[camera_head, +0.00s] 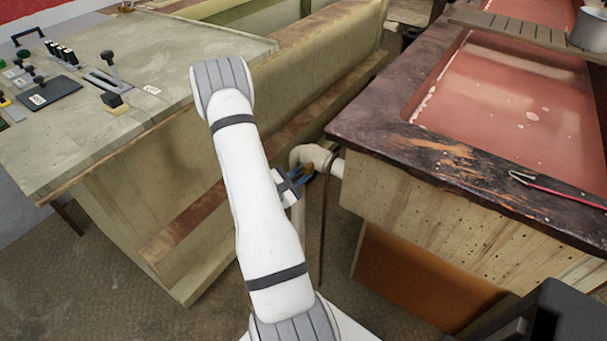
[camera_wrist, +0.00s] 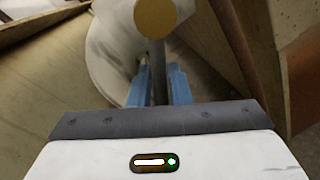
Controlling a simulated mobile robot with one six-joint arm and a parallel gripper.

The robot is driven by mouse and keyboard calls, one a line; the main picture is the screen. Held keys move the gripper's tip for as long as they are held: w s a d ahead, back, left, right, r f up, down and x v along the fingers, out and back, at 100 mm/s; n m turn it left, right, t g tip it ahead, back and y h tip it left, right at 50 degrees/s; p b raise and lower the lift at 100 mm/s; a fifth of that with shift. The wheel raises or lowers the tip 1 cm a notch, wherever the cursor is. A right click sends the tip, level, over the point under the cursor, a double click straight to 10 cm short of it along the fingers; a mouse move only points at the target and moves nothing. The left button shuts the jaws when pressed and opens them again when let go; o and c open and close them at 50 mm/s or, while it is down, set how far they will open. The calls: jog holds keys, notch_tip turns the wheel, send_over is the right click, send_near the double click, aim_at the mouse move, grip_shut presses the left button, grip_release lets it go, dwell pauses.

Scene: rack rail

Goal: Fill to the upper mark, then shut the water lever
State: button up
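The water lever (camera_wrist: 158,75) is a grey metal stem with a round brass-coloured end (camera_wrist: 155,17), beside a pale pipe (camera_wrist: 112,45) in the wrist view. In the head view the pipe (camera_head: 312,155) comes out of the near end of the right-hand tank. My gripper (camera_wrist: 160,85) has its blue fingers on both sides of the stem, close against it. In the head view the gripper (camera_head: 303,174) is at the pipe, partly hidden by my wrist. The right-hand tank (camera_head: 400,150) has a dark, worn rim and holds liquid over a reddish inside. I cannot make out level marks.
A control desk (camera_head: 150,125) with several levers and a black plate stands at the left. A long wooden trough (camera_head: 300,60) runs behind it. A red-handled tool (camera_head: 550,188) lies on the tank rim. A pot (camera_head: 590,28) stands on a slatted board (camera_head: 510,26).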

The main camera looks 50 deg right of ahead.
jog(key=o, duration=0.3)
jog(key=shift+s, duration=0.1)
